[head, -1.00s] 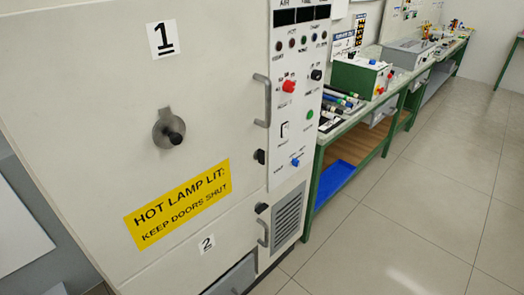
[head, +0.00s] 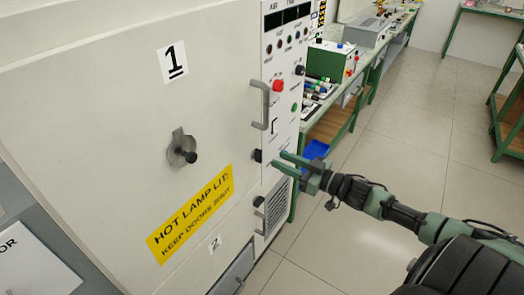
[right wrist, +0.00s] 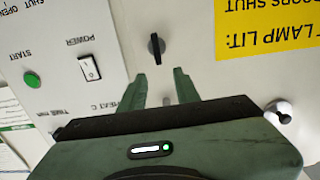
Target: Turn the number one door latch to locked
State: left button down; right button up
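The number one door (head: 110,130) is a large pale panel with a "1" label, and it looks shut. Its latch (head: 258,155) is a small black turn-piece at the door's right edge, below the grey handle (head: 265,105). In the right wrist view, which is upside down, the latch (right wrist: 155,48) stands upright in the picture, just beyond the fingertips. My right gripper (head: 279,158) is open and empty, close to the latch on its right, apart from it. Its two spread fingers (right wrist: 160,85) also show in the right wrist view. My left gripper is not in view.
A round plate with a black knob (head: 183,152) sits on the door above a yellow warning sign (head: 190,214). The second latch (head: 258,201) is lower, by door two. A control panel (head: 285,90) stands to the right. Green benches line the wall; open floor lies right.

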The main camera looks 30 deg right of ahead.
aim_at(258, 155)
jog(key=x, duration=0.6)
jog(key=shift+w+p, duration=0.4)
jog(key=shift+a+f, duration=0.1)
jog(key=shift+c, duration=0.3)
grip_shut()
